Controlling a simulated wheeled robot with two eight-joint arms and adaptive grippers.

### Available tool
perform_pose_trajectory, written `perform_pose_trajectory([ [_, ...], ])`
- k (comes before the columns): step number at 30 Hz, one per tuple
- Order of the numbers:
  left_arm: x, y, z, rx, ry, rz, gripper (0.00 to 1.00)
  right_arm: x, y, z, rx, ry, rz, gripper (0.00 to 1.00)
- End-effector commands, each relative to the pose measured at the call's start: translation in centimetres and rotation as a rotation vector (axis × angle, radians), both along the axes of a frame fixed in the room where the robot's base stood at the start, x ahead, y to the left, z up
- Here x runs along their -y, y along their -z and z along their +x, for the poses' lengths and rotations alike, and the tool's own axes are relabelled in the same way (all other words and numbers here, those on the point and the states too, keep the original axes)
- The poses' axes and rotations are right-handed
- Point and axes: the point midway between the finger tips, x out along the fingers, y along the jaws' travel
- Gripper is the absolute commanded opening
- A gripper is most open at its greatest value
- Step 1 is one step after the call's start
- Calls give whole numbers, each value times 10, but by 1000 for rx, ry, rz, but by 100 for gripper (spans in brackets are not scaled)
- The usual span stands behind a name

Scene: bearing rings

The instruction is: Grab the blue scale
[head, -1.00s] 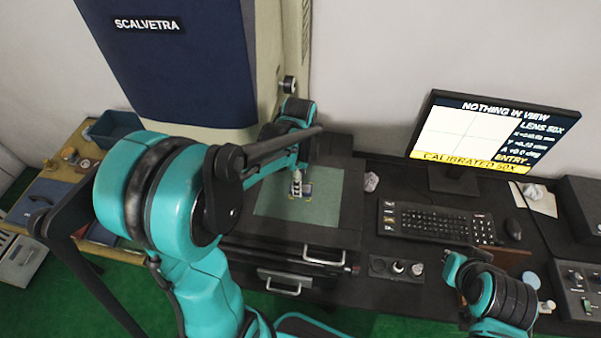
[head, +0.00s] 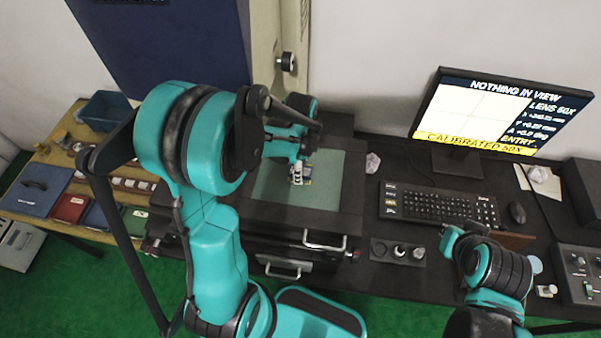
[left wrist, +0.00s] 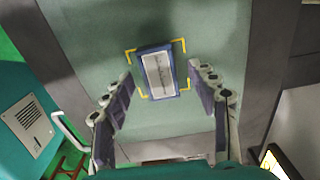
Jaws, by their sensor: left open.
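The blue scale (left wrist: 159,75) is a small blue-framed plate with a pale, marked centre. It lies flat on the green stage surface (left wrist: 230,30), slightly tilted inside yellow corner marks. In the head view it is mostly hidden behind my left gripper (head: 297,174), which points down over the stage. In the left wrist view my left gripper (left wrist: 162,88) is open, its two fingers apart to the left and right of the scale's near end. Nothing is between the fingers in contact with them.
A monitor (head: 490,115) reads "NOTHING IN VIEW". A keyboard (head: 437,205), mouse (head: 516,213) and knob panel (head: 398,251) lie right of the stage. The dark blue machine column (head: 165,45) stands behind. A yellow bench (head: 60,150) with coloured boxes is at left.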

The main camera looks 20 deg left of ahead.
Motion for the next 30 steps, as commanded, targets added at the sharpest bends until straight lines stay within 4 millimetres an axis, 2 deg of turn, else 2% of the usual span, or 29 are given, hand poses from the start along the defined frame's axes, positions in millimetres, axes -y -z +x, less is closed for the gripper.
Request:
perform_pose_trajectory([
  [7,0,2,0,0,0,0,59,0,0,0,0,0,0,0],
  [8,0,2,0,0,0,0,53,0,0,0,0,0,0,0],
  [13,0,2,0,0,0,0,8,0,0,0,0,0,0,0],
  [14,0,2,0,0,0,0,4,0,0,0,0,0,0,0],
  [24,0,0,0,0,0,0,4,0,-1,0,0,0,0,0],
  [30,0,-19,0,0,0,0,4,0,-7,0,0,0,0,0],
])
